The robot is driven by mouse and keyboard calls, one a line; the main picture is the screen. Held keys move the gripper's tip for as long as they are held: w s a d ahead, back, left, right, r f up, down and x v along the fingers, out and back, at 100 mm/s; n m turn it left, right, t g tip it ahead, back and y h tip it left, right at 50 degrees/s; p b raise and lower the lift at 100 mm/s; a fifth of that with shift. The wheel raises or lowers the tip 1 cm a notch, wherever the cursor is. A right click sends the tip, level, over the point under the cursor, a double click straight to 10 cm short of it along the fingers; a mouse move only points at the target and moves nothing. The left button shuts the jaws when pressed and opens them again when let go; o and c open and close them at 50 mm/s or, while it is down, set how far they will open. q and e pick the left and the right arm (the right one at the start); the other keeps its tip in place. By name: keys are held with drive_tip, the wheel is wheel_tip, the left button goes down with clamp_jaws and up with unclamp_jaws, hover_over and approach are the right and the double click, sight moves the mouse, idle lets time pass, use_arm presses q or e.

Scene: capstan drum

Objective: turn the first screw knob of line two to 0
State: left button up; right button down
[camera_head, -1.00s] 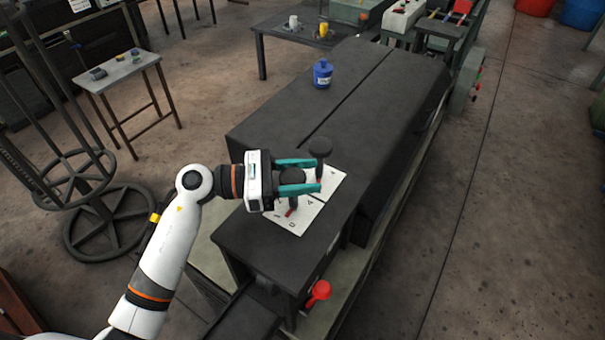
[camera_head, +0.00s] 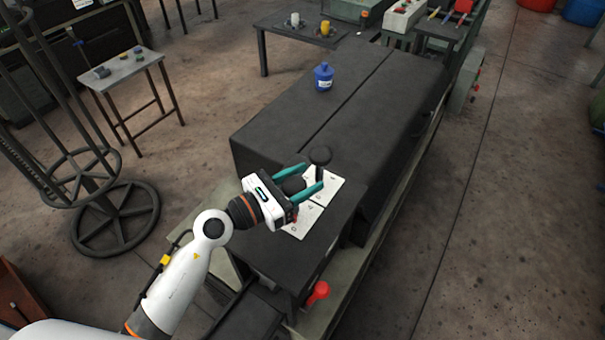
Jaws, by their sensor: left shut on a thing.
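Two black knobs stand on white dial plates on top of the dark machine. My left gripper (camera_head: 305,180) reaches in from the lower left, with its teal fingers on either side of the near knob (camera_head: 292,185) and shut on it. The far knob (camera_head: 320,156) stands just beyond the fingers, close to their tips. The near white plate (camera_head: 303,222) carries marks too small to read with certainty, and my gripper covers part of it. The far plate (camera_head: 333,184) shows to the right of the fingers. My right gripper is not in view.
A blue bottle (camera_head: 323,77) stands on the machine's dark cover (camera_head: 385,95). A red knob (camera_head: 318,291) sticks out at the machine's near end. A small side table (camera_head: 125,70) stands at the left, beside a round-based metal stand (camera_head: 115,217). Open floor lies to the right.

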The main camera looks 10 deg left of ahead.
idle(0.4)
use_arm(q)
drive_tip(key=o, duration=1)
drive_tip(key=b+v, duration=0.5)
drive_tip(key=v, duration=0.6)
drive_tip(key=shift+f, duration=0.15)
drive_tip(key=shift+s+a, duration=0.25)
drive_tip(key=shift+s, duration=0.15)
